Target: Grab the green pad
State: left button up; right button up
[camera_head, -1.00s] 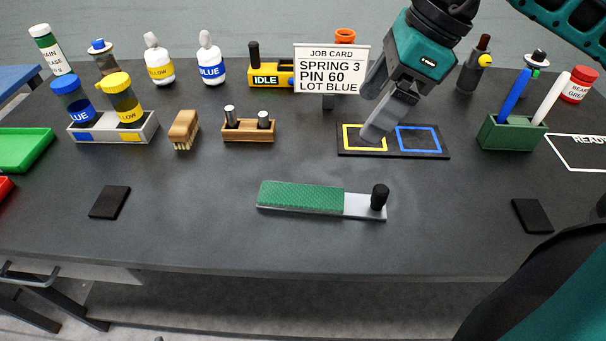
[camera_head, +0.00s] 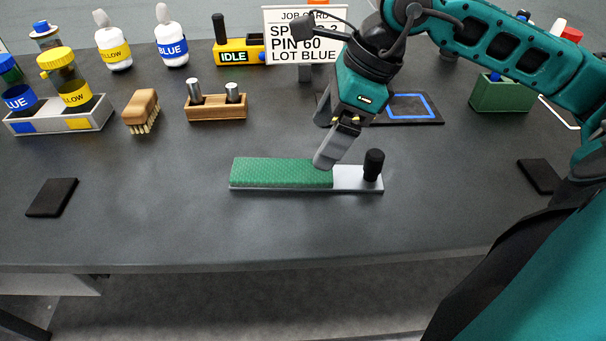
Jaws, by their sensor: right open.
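The green pad (camera_head: 280,172) is a long textured green strip lying flat on a grey metal plate (camera_head: 347,178) near the front middle of the table. A black knob (camera_head: 374,164) stands upright at the plate's bare right end. My right gripper (camera_head: 322,140) is open and empty, tilted downward. Its nearer fingertip overlaps the pad's back right corner in the picture; I cannot tell whether it touches. My left gripper is not in view.
A wooden block with two metal pins (camera_head: 216,106), a brush (camera_head: 142,111) and a bottle tray (camera_head: 60,120) stand behind to the left. Behind the arm are the job card (camera_head: 284,50) and a blue-outlined mat (camera_head: 412,108). Dark pads (camera_head: 52,197) (camera_head: 541,176) lie either side.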

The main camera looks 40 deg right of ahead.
aim_at(305, 170)
jog(key=x, duration=0.7)
jog(key=shift+f, duration=0.35)
jog(key=shift+c, duration=0.2)
jog(key=shift+d, duration=0.1)
jog(key=c, duration=1.2)
